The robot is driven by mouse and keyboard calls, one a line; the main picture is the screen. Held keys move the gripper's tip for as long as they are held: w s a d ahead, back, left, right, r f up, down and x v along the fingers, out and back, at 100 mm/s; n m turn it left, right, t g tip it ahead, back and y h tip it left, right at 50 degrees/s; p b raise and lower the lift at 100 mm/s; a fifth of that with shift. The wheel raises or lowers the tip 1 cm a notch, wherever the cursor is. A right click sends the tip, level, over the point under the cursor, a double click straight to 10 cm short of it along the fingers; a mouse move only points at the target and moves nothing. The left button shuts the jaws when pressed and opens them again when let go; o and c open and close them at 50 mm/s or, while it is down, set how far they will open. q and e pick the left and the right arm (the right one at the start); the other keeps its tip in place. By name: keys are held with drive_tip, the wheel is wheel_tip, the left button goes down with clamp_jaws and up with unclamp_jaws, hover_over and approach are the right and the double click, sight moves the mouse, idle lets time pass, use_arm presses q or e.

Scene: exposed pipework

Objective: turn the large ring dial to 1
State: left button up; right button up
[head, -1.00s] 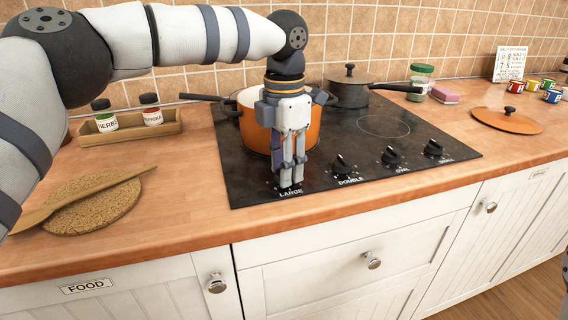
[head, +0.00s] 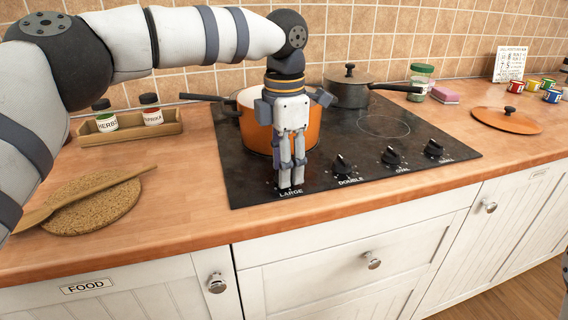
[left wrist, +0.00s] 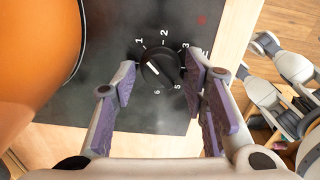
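The large ring dial (left wrist: 160,68) is a round black knob with a white pointer line and white numbers around it. In the left wrist view the 1 is at its upper left. The pointer runs slantwise across the knob; which number it marks is hard to tell. My left gripper (head: 290,185) points down over the LARGE label and hides the dial in the head view. In the left wrist view its purple-padded fingers (left wrist: 161,70) are apart on either side of the dial, with gaps visible. Pale jointed parts of mine show at the right there, their finger state unclear.
An orange pot (head: 314,128) stands just behind my left gripper. Other knobs (head: 391,155) line the hob's front edge to the right. A dark pan (head: 348,95) is at the back. The spice rack (head: 130,132) and cork mat (head: 95,208) lie left.

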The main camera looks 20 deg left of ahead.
use_arm(q)
wheel_tip(320, 180, up, 12)
idle(0.6)
